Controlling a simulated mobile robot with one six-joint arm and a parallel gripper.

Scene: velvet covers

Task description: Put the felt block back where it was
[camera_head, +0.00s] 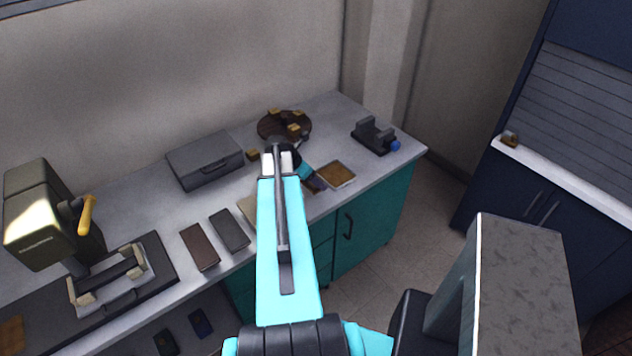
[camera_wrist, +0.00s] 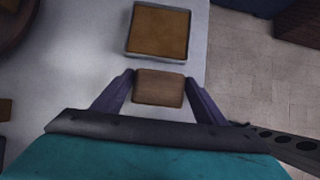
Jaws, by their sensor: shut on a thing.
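My gripper (camera_wrist: 158,92) is shut on a small brown block, which I take to be the felt block (camera_wrist: 158,86). The purple fingers press on its left and right sides in the wrist view. In the head view my gripper (camera_head: 315,183) is over the front edge area of the grey counter, left of a shallow tray. The arm and gripper hide most of the block there. I cannot tell whether the block touches the counter.
The shallow tray (camera_head: 336,174) with an orange-brown filling is just beyond the block in the wrist view (camera_wrist: 159,31). A round dark plate (camera_head: 270,131) holds several tan blocks. A grey case (camera_head: 205,162), flat slabs (camera_head: 200,248) and a black fixture (camera_head: 373,138) stand on the counter.

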